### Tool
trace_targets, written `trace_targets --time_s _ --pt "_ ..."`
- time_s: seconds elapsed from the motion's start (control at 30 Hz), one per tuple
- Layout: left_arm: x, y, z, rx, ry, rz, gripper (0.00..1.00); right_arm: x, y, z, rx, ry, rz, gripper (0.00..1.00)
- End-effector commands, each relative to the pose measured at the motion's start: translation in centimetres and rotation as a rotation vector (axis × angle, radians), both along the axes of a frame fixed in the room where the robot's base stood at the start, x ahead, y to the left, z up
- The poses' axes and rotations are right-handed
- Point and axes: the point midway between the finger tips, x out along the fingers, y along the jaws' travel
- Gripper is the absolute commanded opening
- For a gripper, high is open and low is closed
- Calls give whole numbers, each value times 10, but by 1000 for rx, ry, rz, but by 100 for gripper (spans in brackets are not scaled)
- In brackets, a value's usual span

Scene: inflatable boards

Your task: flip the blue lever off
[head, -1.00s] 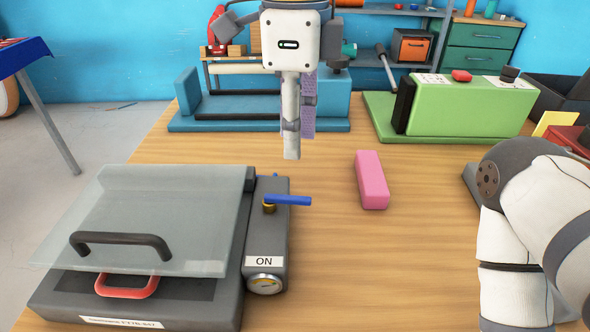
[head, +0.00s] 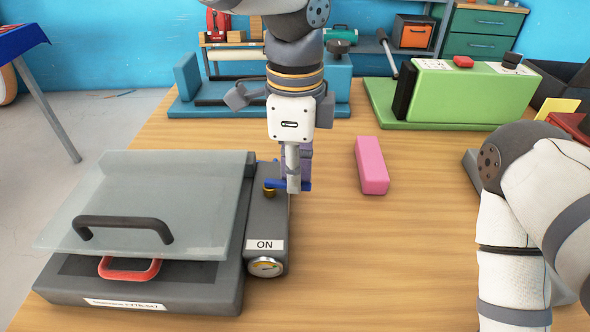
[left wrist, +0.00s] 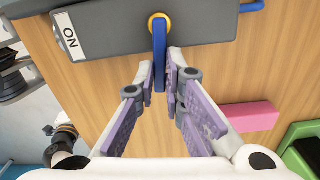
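The blue lever (head: 275,184) sits on a brass pivot on the grey side panel (head: 266,220) of the lidded machine and points right, out over the panel's edge. The panel carries an ON label (head: 265,245). My left gripper (head: 293,187) is down at the lever's outer part and hides some of it. In the left wrist view the blue lever (left wrist: 160,60) lies between the fingertips of the left gripper (left wrist: 161,65). The purple-padded fingers are apart, one on each side; contact cannot be told. My right arm shows at the right, but its gripper is out of view.
A clear lid (head: 150,200) with a black handle covers the machine left of the panel. A pink block (head: 371,165) lies to the right of the lever. Blue and green (head: 470,95) devices stand at the back. The front middle of the table is clear.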

Motion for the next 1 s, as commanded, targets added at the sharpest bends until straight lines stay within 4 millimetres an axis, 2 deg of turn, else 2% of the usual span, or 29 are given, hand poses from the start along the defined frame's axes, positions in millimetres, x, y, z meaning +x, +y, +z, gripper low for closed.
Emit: trace_targets --time_s 0.13,0.27,0.5,0.53,0.6,0.87,1.0 --pt "1 0 2 2 -2 19 0 3 0 3 0 -12 0 40" --pt "5 0 6 1 -9 131 0 15 0 14 0 -55 0 40" --pt "6 0 0 0 2 152 0 12 0 11 0 -46 0 40" --pt "6 0 0 0 2 152 17 12 0 11 0 -46 0 40" --pt "6 0 0 0 2 152 30 12 0 11 0 -46 0 40" --pt "6 0 0 0 2 150 30 12 0 11 0 -46 0 40" --pt "7 0 16 -3 -3 152 30 12 0 11 0 -46 0 40"
